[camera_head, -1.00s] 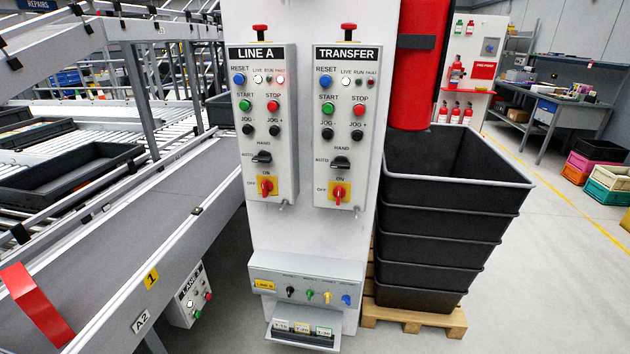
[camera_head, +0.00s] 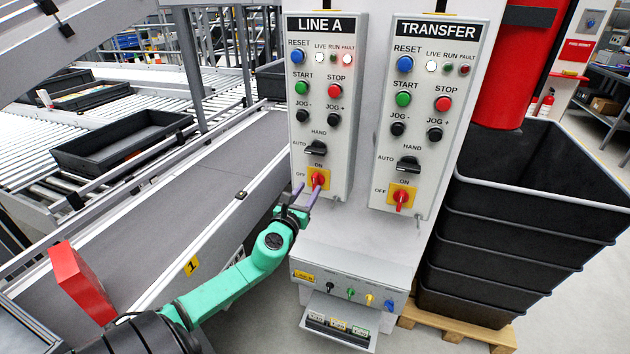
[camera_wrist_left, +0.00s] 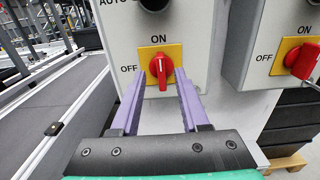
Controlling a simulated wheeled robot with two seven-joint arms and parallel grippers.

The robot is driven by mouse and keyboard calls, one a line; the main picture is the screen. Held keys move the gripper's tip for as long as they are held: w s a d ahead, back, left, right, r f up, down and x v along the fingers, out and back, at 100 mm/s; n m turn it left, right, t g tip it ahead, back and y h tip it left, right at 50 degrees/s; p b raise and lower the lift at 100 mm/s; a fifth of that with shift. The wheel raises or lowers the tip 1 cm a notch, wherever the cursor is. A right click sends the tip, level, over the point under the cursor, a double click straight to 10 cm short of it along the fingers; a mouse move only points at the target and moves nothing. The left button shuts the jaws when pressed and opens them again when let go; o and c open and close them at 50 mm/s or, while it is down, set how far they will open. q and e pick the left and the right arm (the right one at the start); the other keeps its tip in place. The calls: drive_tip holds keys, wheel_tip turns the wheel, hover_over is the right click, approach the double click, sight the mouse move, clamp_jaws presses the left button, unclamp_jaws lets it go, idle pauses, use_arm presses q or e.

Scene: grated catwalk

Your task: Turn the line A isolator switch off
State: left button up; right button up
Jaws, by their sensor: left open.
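The LINE A panel (camera_head: 325,100) is a grey box on the white column, with a lit LIVE lamp and a lit red FAULT lamp. Its isolator switch (camera_head: 317,178) is a red handle on a yellow plate low on the panel, marked ON above and OFF at left. In the left wrist view the red handle (camera_wrist_left: 160,68) points roughly up and down, toward ON. My left gripper (camera_head: 306,192) is open just below and in front of it. In the wrist view its purple fingers (camera_wrist_left: 156,85) stand either side of the handle's lower end; contact cannot be told. My right gripper is out of view.
The TRANSFER panel (camera_head: 430,110), with a similar red isolator (camera_head: 401,198), is close on the right. A key box (camera_head: 346,290) with coloured keys is below. A conveyor (camera_head: 200,205) runs on the left; stacked black crates (camera_head: 530,200) stand at right.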

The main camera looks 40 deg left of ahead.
sight(314, 182)
use_arm(q)
drive_tip(key=x, duration=0.3)
drive_tip(key=shift+w+r, duration=0.1)
drive_tip(key=shift+w+a, duration=0.1)
drive_tip(key=shift+w, duration=0.25)
drive_tip(key=shift+w+a, duration=0.1)
drive_tip(key=shift+w, duration=0.15)
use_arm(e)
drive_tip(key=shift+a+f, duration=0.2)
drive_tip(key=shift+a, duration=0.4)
use_arm(q)
clamp_jaws()
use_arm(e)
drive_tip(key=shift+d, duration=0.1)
